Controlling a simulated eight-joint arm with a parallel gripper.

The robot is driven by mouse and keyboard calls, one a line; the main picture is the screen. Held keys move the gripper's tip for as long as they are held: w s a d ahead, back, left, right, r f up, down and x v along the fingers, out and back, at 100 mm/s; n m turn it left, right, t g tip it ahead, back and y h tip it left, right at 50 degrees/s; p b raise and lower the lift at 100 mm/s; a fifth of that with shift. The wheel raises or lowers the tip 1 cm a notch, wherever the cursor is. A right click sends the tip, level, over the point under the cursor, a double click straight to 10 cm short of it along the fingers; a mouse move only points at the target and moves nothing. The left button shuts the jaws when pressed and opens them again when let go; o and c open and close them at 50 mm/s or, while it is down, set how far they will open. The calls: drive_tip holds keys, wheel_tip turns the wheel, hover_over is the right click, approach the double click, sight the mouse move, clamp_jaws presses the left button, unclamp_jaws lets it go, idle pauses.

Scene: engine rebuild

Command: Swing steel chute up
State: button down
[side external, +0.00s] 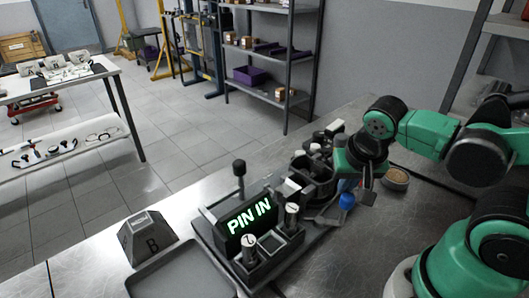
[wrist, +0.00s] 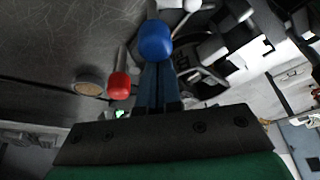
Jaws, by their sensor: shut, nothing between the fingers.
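My gripper (wrist: 157,75) is shut and empty, its two fingers together in the wrist view. Its tips are right at a blue knob (wrist: 155,40), which covers part of them; I cannot tell whether they touch. In the side view the blue knob (side external: 347,200) is low beside the dark round fixture (side external: 318,172), just under my wrist. A small pale metal piece (side external: 290,187) sits between that fixture and the lit "PIN IN" display (side external: 249,219). I cannot tell for sure whether it is the steel chute.
A red knob (wrist: 119,85) on a rod is left of my fingers in the wrist view. A round bowl (side external: 396,179) stands right of my wrist.

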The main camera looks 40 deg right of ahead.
sight(351, 200)
drive_tip(key=shift+s+a+m+h, duration=0.2)
drive_tip(key=shift+s+m+h, duration=0.1)
drive_tip(key=shift+m, duration=0.6)
drive_tip(key=shift+s+a+m+g, duration=0.2)
drive_tip(key=shift+m+g, duration=0.1)
drive_tip(key=shift+m, duration=0.3)
drive_tip(key=shift+s+a+m+g, duration=0.15)
drive_tip(key=shift+m+g, duration=0.15)
drive_tip(key=shift+m, duration=0.3)
drive_tip(key=m, duration=0.2)
drive_tip(key=s+a+m+g, duration=0.1)
drive_tip(key=m, duration=0.1)
drive_tip(key=shift+a+m+g+h, duration=0.15)
drive_tip(key=shift+m+g+h, duration=0.15)
drive_tip(key=shift+h, duration=0.1)
drive_tip(key=shift+s+a, duration=0.15)
drive_tip(key=shift+a, duration=1.15)
